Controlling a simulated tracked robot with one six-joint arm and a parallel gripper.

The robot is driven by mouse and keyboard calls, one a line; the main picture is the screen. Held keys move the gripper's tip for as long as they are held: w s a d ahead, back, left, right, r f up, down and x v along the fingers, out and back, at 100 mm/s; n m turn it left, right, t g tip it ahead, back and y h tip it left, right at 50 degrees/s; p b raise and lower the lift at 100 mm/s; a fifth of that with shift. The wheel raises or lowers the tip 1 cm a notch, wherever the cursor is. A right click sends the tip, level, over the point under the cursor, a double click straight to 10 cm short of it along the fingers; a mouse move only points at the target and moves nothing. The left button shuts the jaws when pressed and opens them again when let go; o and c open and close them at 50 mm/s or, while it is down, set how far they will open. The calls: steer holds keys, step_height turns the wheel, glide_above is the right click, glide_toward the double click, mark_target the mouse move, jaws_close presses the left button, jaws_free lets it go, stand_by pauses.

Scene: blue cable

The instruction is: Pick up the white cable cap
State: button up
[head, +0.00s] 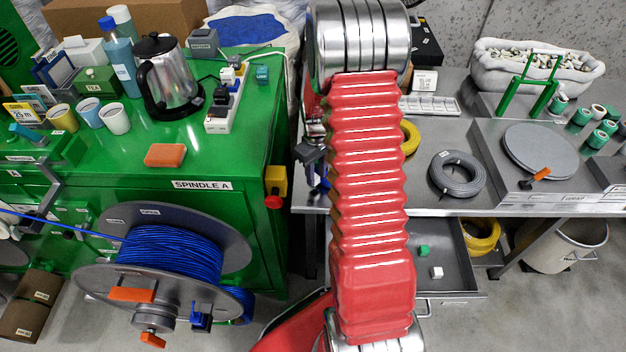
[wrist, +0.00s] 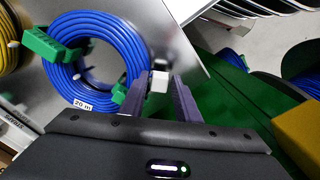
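The white cable cap (wrist: 157,82) shows in the wrist view as a small pale block beside the right edge of a blue cable coil (wrist: 75,24). My gripper (wrist: 134,80) is open, with one dark finger on each side of the cap. The left finger overlaps the coil's edge. Green clips (wrist: 50,44) hold the coil, and it carries a "20 m" label. In the head view my red arm hides most of the coil and the cap, and my gripper (head: 312,155) shows only partly beside the arm.
The green spindle cabinet (head: 225,160) stands left, with a blue cable reel (head: 175,255) in front. A grey metal bench (head: 425,125) lies right, with a grey cable coil (head: 458,175). An open drawer (head: 455,253) below holds a green block (head: 423,250) and a white block (head: 437,272).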

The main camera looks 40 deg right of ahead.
mark_target(317, 177)
jaws_close()
steer(key=shift+r, duration=0.1)
step_height(317, 177, up, 10)
stand_by(0.7)
stand_by(0.4)
steer(key=shift+d+f, duration=0.1)
steer(key=shift+f, duration=1.3)
